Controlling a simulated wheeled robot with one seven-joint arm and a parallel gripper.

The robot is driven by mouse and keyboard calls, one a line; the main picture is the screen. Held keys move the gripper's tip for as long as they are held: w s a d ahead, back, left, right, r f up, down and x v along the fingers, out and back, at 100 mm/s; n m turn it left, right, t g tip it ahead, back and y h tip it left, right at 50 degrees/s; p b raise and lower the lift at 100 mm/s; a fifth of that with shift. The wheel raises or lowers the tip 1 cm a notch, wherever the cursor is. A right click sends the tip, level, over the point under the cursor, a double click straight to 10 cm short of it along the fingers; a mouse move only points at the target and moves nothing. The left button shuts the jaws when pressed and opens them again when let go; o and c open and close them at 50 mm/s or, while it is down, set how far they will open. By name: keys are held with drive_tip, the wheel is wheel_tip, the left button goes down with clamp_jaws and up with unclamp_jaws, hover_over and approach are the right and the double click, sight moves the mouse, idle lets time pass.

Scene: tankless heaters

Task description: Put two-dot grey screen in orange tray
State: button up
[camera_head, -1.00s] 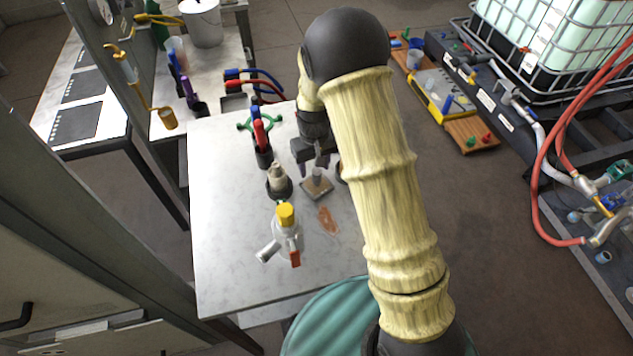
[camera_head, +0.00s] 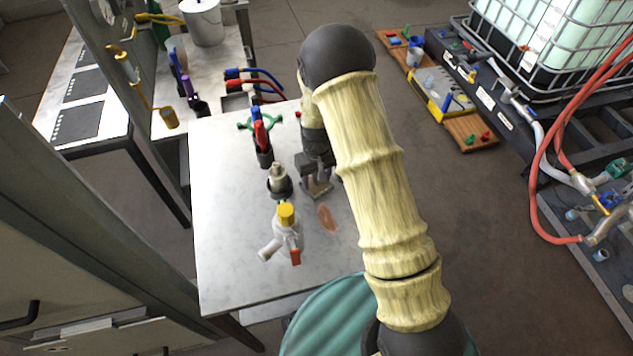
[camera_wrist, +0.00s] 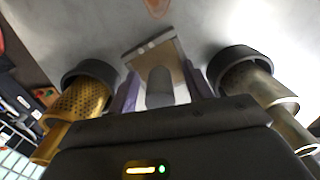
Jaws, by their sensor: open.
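My gripper (camera_head: 315,182) is open and low over the table; in the wrist view its purple-sided fingers (camera_wrist: 161,92) stand on either side of a short grey peg (camera_wrist: 160,84). The peg stands on a small tan square plate (camera_wrist: 151,52), whose edge also shows in the head view (camera_head: 318,193). To the right in the wrist view, a silver-grey cylinder (camera_wrist: 250,82) stands in a black ring. To the left, a gold perforated cylinder (camera_wrist: 82,98) stands in another black ring. I see no clear dot marks. I cannot identify the orange tray for certain.
A flat orange-brown patch (camera_head: 327,217) lies on the table (camera_head: 230,250). A valve with a yellow cap (camera_head: 286,215) stands left of it. Red and blue handles (camera_head: 261,137) stand farther back. The table's front left is clear.

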clamp_jaws()
idle(0.3)
drive_tip(key=shift+r, duration=0.1)
wheel_tip(320, 180, up, 10)
drive_tip(key=shift+f+b, duration=0.1)
drive_tip(key=shift+b, duration=0.8)
